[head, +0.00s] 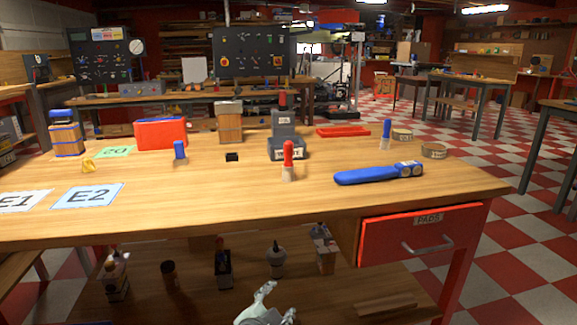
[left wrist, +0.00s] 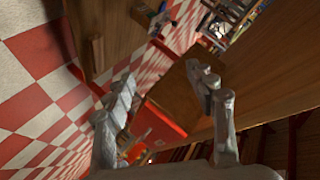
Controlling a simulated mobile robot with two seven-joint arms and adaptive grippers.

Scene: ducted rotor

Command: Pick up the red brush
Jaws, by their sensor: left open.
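The red brush (head: 288,152) stands upright on the wooden table (head: 230,205), with its red handle up and pale bristles down, right of the middle in the head view. My left gripper (head: 279,302) shows at the bottom of the head view, low and in front of the table, below and apart from the brush. Its fingers are spread and empty. The left wrist view also shows the open left gripper (left wrist: 160,80), tilted, with no brush seen between the fingers. My right gripper is not in view.
A grey block-like stand (head: 286,146) is close behind the brush. A blue tool (head: 370,174) lies to its right, and a blue brush (head: 386,132) stands farther back. The red drawer (head: 385,238) is under the right front edge.

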